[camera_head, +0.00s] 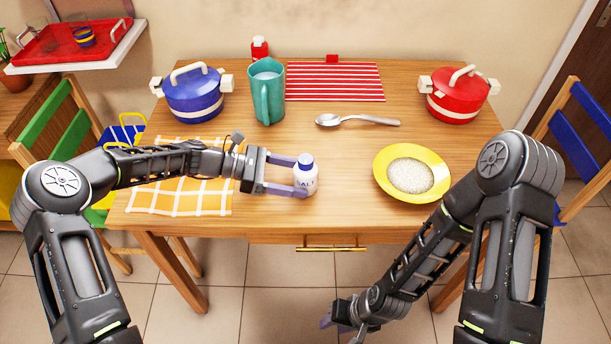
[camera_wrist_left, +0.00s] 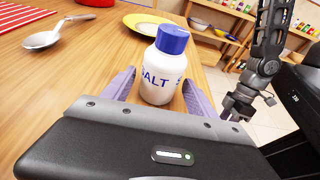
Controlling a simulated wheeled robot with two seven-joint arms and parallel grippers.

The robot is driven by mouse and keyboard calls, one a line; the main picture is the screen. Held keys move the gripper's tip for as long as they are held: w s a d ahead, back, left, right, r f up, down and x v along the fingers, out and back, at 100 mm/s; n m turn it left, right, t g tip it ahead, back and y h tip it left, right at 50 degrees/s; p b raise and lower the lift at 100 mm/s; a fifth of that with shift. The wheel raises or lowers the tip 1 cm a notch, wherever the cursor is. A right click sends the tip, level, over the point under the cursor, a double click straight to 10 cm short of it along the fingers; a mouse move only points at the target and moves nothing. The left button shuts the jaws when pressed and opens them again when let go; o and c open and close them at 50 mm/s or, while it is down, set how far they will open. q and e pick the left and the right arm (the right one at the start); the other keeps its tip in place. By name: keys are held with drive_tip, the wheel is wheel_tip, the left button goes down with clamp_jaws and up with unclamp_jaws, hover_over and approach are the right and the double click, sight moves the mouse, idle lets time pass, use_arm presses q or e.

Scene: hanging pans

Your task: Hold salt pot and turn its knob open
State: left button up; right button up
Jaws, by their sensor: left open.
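The salt pot (camera_head: 306,180) is a white bottle with a blue cap and "SALT" lettering. It stands upright on the wooden table near its front edge. My left gripper (camera_head: 292,177) is open, with its purple fingers on either side of the pot. In the left wrist view the salt pot (camera_wrist_left: 163,72) stands between the two fingers of my left gripper (camera_wrist_left: 158,92), with the blue cap above them. I cannot tell whether the fingers touch it. My right gripper (camera_head: 334,323) is low in front of the table, away from the pot; its fingers are mostly hidden.
A yellow plate of white grains (camera_head: 384,153) lies right of the pot. A teal pitcher (camera_head: 266,98), a blue pot (camera_head: 194,95), a red pot (camera_head: 457,97) and a spoon (camera_head: 350,120) stand farther back. A yellow checked cloth (camera_head: 180,190) lies under my left arm.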

use_arm(q)
drive_tip(key=shift+d+f, duration=0.25)
drive_tip(key=shift+d, duration=0.4)
drive_tip(key=c, duration=1.3)
drive_tip(key=shift+o, duration=0.2)
